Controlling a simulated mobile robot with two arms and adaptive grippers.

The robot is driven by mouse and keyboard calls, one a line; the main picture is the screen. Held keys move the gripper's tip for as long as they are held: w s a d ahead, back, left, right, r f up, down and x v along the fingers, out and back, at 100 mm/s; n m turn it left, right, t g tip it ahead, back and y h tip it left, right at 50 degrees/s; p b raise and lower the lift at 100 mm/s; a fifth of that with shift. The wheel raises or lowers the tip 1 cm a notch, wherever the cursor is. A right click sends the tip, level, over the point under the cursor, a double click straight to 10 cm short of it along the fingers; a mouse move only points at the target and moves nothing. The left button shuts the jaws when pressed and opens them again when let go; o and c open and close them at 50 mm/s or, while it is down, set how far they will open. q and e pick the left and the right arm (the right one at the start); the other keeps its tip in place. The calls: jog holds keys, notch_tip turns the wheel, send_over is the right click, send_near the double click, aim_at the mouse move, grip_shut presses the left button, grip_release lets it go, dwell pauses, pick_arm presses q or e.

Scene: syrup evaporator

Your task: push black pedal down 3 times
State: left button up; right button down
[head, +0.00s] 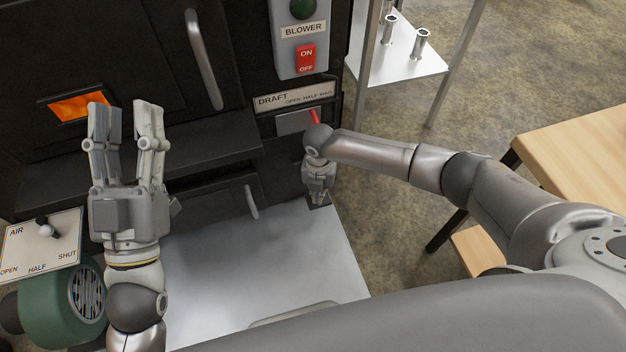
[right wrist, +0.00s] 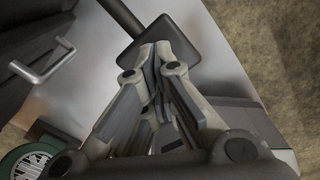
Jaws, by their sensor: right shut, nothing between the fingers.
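The black pedal (right wrist: 184,32) is a dark, flat square plate on a dark bar in the right wrist view. It sits above the light metal floor plate (head: 270,255). My right gripper (right wrist: 160,47) is shut and empty, with its fingertips over the pedal's middle. I cannot tell whether they touch it. In the head view the right gripper (head: 319,198) points down at the plate's right edge and hides most of the pedal. My left gripper (head: 125,108) is open and empty, raised in front of the evaporator's dark front.
A draft panel (head: 294,98) with a red lever and a blower switch (head: 306,57) are above the right gripper. An air panel (head: 42,245) and green blower (head: 62,295) stand at left. A wooden table (head: 580,150) and metal stand (head: 400,60) are at right.

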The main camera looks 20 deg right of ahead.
jog(key=shift+r+p, duration=0.6)
jog(key=shift+s+r, duration=0.1)
pick_arm(q)
notch_tip(320, 180, down, 6)
jog(key=w+g+y, duration=0.1)
jog(key=w+g, duration=0.1)
jog(key=g, duration=0.2)
jog(key=shift+w, duration=0.4)
